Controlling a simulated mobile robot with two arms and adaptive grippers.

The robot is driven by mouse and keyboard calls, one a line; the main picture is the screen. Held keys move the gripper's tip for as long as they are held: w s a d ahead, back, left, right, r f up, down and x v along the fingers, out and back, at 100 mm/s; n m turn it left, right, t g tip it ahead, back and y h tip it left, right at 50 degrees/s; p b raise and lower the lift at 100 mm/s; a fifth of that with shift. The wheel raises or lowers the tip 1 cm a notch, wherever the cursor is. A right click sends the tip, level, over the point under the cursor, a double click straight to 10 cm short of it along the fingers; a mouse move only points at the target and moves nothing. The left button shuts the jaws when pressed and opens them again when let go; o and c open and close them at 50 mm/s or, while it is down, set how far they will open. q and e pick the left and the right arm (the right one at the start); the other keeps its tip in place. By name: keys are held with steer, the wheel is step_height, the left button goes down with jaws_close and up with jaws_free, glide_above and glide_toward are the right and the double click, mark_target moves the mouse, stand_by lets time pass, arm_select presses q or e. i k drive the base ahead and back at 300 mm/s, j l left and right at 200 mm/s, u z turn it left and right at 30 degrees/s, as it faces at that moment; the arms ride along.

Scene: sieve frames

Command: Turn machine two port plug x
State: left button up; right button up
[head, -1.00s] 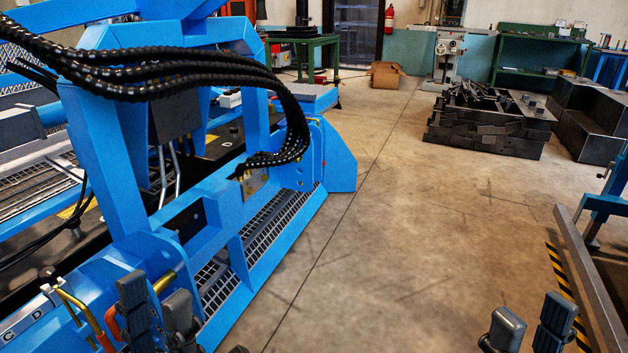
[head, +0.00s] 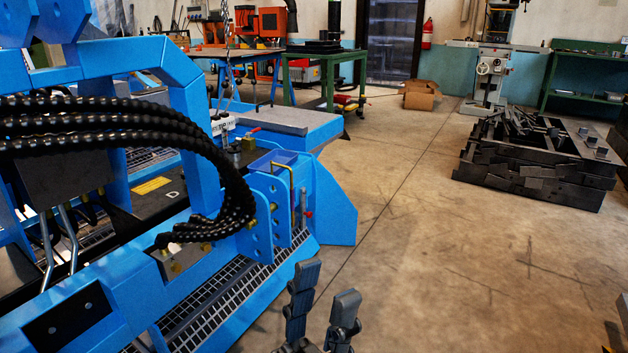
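A large blue machine (head: 190,95) fills the left half, with black ribbed hoses (head: 110,125) running to brass fittings on its front (head: 175,265). At its near right end stands a blue box-like bracket (head: 262,215) with a bent brass-coloured rod (head: 291,180) and a small red part (head: 308,214). I cannot tell which part is port plug x. My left gripper (head: 320,308) is open and empty, its dark fingers apart, in front of the machine's lower right edge. A small dark tip at the bottom right may be my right gripper; its fingers are hidden.
Open concrete floor (head: 440,260) lies right of the machine. A stack of dark metal blocks (head: 540,160) stands on it. Behind are a green table (head: 325,70), a cardboard box (head: 420,95), a milling machine (head: 492,75) and a green workbench (head: 590,85).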

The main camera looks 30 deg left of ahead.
mark_target(175, 268)
steer(key=i+l+u, duration=0.1)
steer(key=i+u, duration=0.35)
steer(key=i+l+u, duration=0.15)
steer(key=i+u, duration=0.15)
steer(key=u, duration=0.15)
steer(key=i+l+u, duration=0.3)
steer(key=u, duration=0.15)
steer(key=i+l+u, duration=0.25)
steer(key=u, duration=0.2)
steer(key=i+l+u, duration=0.7)
steer(key=l+u, duration=0.15)
